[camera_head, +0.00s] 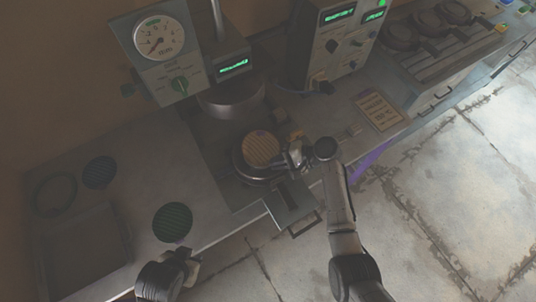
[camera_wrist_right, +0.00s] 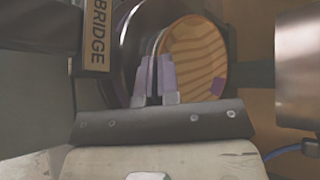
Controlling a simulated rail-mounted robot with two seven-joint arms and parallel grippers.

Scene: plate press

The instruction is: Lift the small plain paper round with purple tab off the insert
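A small tan round with wavy stripes (camera_head: 262,148) is at the press, on top of a dark round base (camera_head: 240,165). My right gripper (camera_head: 296,158) is at the round's right edge. Its fingertips (camera_wrist_right: 154,80) are close together, with a narrow gap by the round's pale rim; whether they grip it is unclear. My left gripper (camera_head: 190,264) is low at the front left, its fingers unclear.
A dark green striped disc (camera_head: 173,222) lies on the left counter, with a dark disc (camera_head: 98,172) and a ring (camera_head: 55,194) behind. A gauge box (camera_head: 160,45) and control box (camera_head: 335,40) stand at the back. A sign plate (camera_head: 379,109) lies right of the press.

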